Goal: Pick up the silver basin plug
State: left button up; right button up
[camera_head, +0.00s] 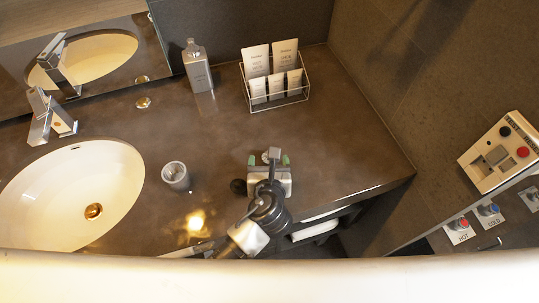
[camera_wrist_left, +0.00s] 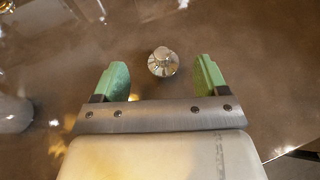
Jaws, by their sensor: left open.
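The silver basin plug (camera_wrist_left: 163,62) is a small round metal piece with a knob on top, standing on the brown counter. My left gripper (camera_wrist_left: 162,78) is open, with one green finger to either side of the plug and slightly short of it in the left wrist view. The fingers do not touch it. In the head view the plug (camera_head: 273,153) shows between the green fingertips of my left gripper (camera_head: 268,161), partly hidden by the gripper. The height of the fingers above the counter is hard to tell. My right gripper is not in view.
A grey cup (camera_head: 176,176) stands left of the gripper, by the white basin (camera_head: 75,195). A wire rack (camera_head: 277,93) of tubes and a grey bottle (camera_head: 197,68) stand at the back. A small round metal piece (camera_head: 143,103) lies near the mirror. Counter right of the gripper is clear.

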pick_arm(q)
jog(key=x, duration=0.3)
jog(key=shift+w+d, duration=0.1)
jog(key=shift+w, duration=0.25)
jog(key=shift+w+f, duration=0.25)
jog(key=shift+w, duration=0.1)
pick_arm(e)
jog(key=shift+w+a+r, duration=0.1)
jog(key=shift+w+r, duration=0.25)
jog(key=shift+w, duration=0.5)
pick_arm(q)
jog(key=c, duration=1)
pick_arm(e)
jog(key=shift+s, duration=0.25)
pick_arm(q)
jog(key=shift+r+p, duration=0.1)
jog(key=shift+p, duration=0.2)
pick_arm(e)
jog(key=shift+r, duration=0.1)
